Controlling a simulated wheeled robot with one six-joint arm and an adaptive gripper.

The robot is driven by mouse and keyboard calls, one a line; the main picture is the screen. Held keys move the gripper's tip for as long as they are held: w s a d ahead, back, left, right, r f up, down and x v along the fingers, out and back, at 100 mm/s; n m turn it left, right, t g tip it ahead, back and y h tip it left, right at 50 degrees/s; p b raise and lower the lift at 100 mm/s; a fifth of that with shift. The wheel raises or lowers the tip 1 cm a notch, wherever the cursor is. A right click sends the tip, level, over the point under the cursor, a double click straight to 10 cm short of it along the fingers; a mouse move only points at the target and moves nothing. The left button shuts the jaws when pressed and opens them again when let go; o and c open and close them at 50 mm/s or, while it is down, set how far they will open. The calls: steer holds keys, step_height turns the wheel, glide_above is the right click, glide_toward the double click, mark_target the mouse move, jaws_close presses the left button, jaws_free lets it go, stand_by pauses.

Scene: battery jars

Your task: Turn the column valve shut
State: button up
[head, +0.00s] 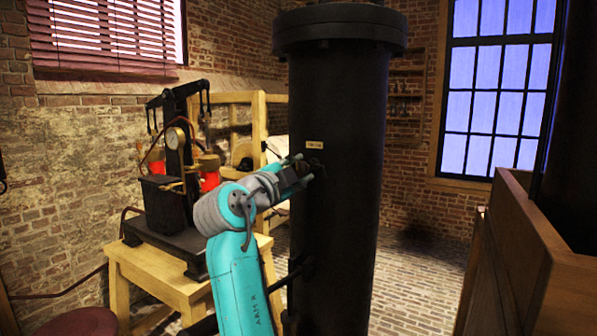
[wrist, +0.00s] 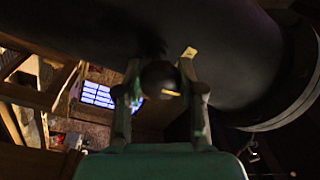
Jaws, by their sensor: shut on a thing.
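A tall black column (head: 335,230) stands in the middle of the head view, with a small yellowish label (head: 315,145) on its front. The column valve (head: 315,168) is a small dark fitting just below the label. My gripper (head: 306,170) reaches it from the left and is shut on it. In the wrist view, the valve's dark rounded end (wrist: 159,78) sits between the two fingers of my gripper (wrist: 160,85). The column (wrist: 225,50) fills the upper right there. The valve's handle angle is too dark to tell.
A wooden table (head: 165,275) with a black gauge apparatus (head: 170,190) stands at the left, close to my arm. A wooden panel (head: 530,250) stands at the right. Brick floor (head: 430,270) shows clear between column and panel.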

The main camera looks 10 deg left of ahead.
steer(key=shift+m, duration=0.6)
steer(key=o, duration=1.1)
steer(key=shift+o, duration=0.2)
steer(key=v, duration=1.2)
steer(key=shift+a, duration=0.1)
